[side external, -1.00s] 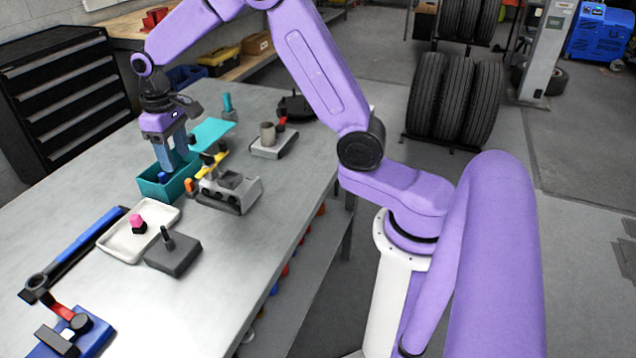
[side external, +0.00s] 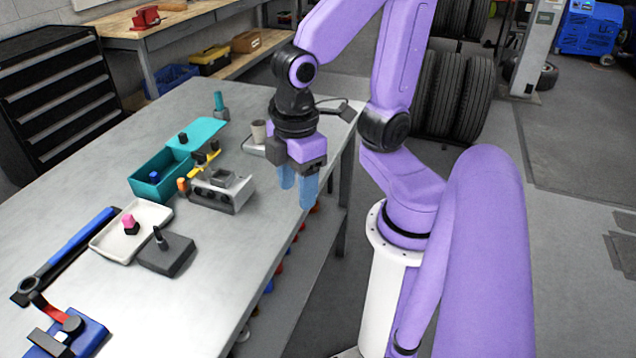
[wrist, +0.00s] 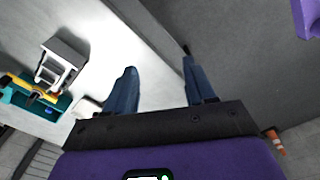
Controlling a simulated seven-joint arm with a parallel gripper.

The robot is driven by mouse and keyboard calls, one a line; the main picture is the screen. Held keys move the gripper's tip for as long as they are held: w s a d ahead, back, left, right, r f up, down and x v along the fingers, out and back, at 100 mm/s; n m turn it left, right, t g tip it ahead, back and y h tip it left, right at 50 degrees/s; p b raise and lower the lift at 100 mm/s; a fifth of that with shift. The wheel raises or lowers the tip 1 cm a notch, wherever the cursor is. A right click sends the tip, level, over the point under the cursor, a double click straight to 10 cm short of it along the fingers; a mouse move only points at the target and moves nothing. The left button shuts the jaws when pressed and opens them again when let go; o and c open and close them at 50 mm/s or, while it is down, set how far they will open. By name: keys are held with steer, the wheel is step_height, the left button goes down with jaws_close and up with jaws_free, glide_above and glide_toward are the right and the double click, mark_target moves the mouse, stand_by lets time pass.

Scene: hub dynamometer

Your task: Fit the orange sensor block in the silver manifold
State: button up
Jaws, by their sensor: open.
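The silver manifold (side external: 222,192) sits on the metal table, right of an open teal box (side external: 147,188). It also shows at the left of the wrist view (wrist: 62,62). A small orange piece (side external: 182,185), seemingly the sensor block, is between the box and the manifold; its full shape is hard to make out. My gripper (side external: 297,187) is open and empty, with blue fingers pointing down, to the right of the manifold near the table's edge. In the wrist view its fingers (wrist: 158,66) are apart with nothing between them.
A small blue-topped part (side external: 154,177) is inside the teal box. A yellow part (side external: 203,164) lies behind the manifold. A white tray (side external: 132,240) with a pink-topped part and a dark block with a peg (side external: 166,256) are in front.

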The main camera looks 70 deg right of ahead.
steer(key=s, duration=0.1)
steer(key=s+d, duration=0.1)
steer(key=shift+s+d+f+n, duration=0.1)
steer(key=shift+s+f+n, duration=0.05)
steer(key=shift+s+n, duration=0.25)
steer(key=shift+c, duration=0.4)
steer(key=shift+s+d+f, duration=0.1)
steer(key=shift+s+d, duration=0.05)
steer(key=shift+s, duration=0.1)
steer(key=c, duration=0.5)
